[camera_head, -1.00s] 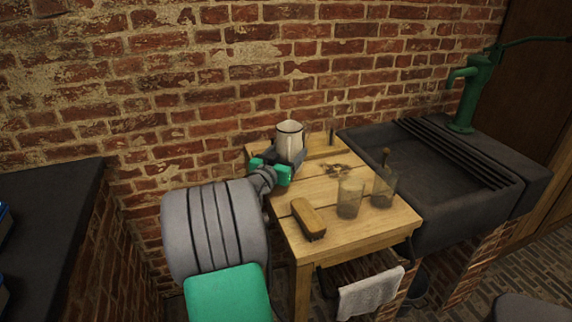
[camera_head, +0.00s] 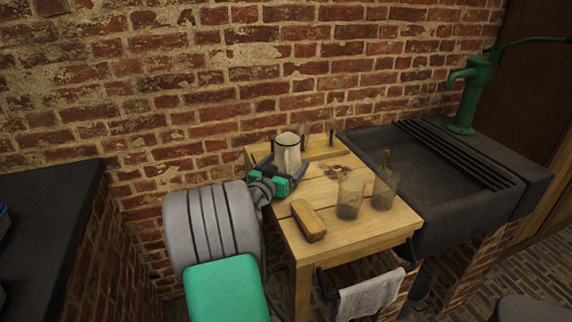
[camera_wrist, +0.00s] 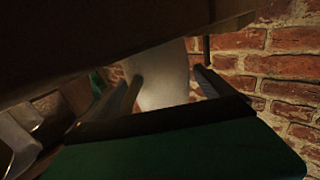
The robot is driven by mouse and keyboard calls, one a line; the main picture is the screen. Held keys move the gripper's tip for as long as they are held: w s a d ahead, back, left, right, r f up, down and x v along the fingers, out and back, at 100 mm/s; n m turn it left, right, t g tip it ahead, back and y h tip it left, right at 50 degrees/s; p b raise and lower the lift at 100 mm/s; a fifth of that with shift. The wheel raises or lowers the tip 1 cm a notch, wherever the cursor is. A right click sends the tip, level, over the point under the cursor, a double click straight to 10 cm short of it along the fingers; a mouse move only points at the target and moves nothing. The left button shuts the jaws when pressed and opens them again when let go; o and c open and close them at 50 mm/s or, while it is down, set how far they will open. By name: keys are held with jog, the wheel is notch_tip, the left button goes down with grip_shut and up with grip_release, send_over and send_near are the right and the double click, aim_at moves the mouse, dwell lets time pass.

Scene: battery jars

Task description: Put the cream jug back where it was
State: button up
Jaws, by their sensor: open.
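The cream jug (camera_head: 286,149), pale with a dark rim, stands upright at the back left of the wooden table (camera_head: 340,232). In the wrist view the jug (camera_wrist: 165,82) is a pale curved wall between the two fingers. My gripper (camera_head: 284,169) is open, with one finger on each side of the jug's lower part. Whether either finger touches the jug I cannot tell. The jug's base is hidden behind my gripper in the head view.
Two glass jars (camera_head: 349,197) (camera_head: 384,190) stand at the table's right; one holds a stick. A wooden brush (camera_head: 308,220) lies near the front. Small bits (camera_head: 336,172) lie mid-table. Glassware with dark rods stands behind the jug. A dark sink (camera_head: 430,190) adjoins on the right.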

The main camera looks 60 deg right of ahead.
jog(key=shift+r, duration=0.15)
jog(key=a, duration=1.2)
jog(key=shift+b, duration=0.45)
jog(key=shift+r, duration=0.1)
